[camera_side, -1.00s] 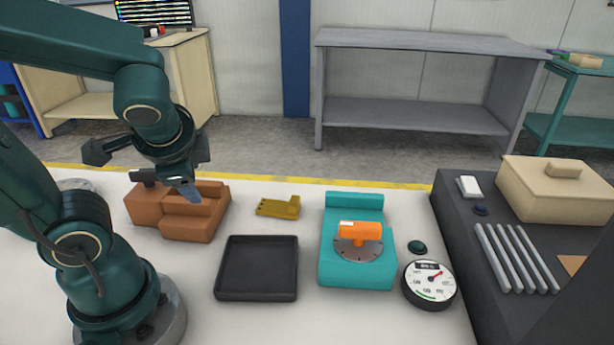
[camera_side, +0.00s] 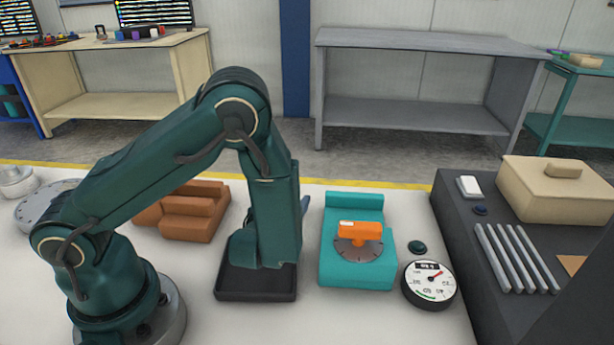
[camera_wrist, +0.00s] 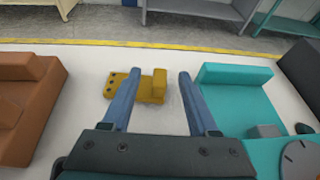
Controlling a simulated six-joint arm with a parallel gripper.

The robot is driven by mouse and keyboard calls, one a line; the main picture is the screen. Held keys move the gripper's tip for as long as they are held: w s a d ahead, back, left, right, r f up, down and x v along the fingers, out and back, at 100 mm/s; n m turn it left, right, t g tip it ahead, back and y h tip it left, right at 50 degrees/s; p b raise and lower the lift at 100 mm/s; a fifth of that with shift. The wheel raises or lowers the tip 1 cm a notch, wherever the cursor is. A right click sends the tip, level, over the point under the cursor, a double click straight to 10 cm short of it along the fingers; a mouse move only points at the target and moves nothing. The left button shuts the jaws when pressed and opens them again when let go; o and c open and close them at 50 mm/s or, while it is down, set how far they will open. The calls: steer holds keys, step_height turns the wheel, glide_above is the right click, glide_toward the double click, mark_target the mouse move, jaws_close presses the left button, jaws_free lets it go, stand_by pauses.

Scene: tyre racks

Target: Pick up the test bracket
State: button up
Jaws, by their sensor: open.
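The test bracket is probably the yellow L-shaped piece (camera_wrist: 152,86) with dark holes in its flat plate. It lies on the white table between the brown block and the teal fixture in the wrist view. My arm hides it in the side view. My gripper (camera_wrist: 154,95) is open in the wrist view, with its two blue-grey fingers apart and nothing held between them. The bracket shows between and beyond the fingers; its holed end passes behind the left finger. In the side view the fingers are mostly hidden behind my arm.
A brown block (camera_side: 193,221) stands to the left. A black tray (camera_side: 255,295) lies in front, partly behind my arm. A teal fixture (camera_side: 355,203) with an orange handle (camera_side: 360,231) stands to the right, beside a round gauge (camera_side: 429,285).

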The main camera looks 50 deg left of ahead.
steer(key=shift+s+d+f, duration=0.1)
steer(key=shift+s+f, duration=0.05)
steer(key=shift+f, duration=0.35)
steer(key=shift+x, duration=2.45)
jaws_close()
